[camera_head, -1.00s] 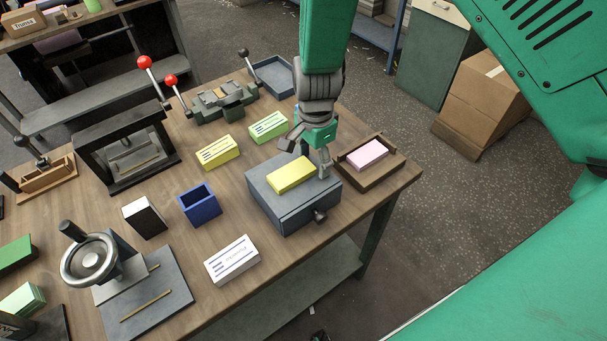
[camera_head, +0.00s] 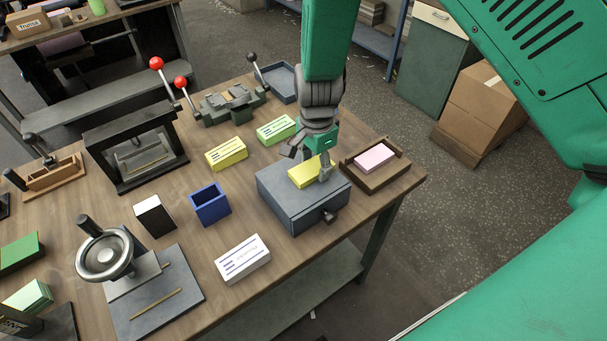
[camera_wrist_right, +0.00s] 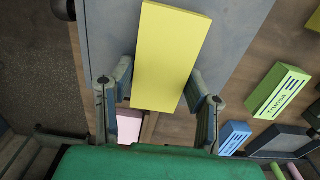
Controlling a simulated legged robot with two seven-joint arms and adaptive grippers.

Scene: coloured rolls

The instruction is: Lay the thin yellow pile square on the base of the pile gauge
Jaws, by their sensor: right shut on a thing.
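The thin yellow pile (camera_head: 302,174) is a plain yellow slab at the top of the grey box with a drawer knob (camera_head: 300,210). My right gripper (camera_head: 312,170) is shut on it. In the right wrist view, the fingers (camera_wrist_right: 158,92) press on both sides of the near end of the yellow pile (camera_wrist_right: 172,50). I cannot tell for sure whether the pile still touches the box. The handwheel device (camera_head: 108,258), with brass strips on its flat grey base (camera_head: 180,283), may be the pile gauge. Its base is bare. My left gripper is out of view.
A wooden tray (camera_head: 402,172) with a pink pile (camera_head: 374,158) stands right of the grey box. Yellow (camera_head: 226,154), light green (camera_head: 276,129) and white (camera_head: 243,259) labelled packs, a blue open box (camera_head: 210,207) and a black-framed press (camera_head: 135,150) share the bench.

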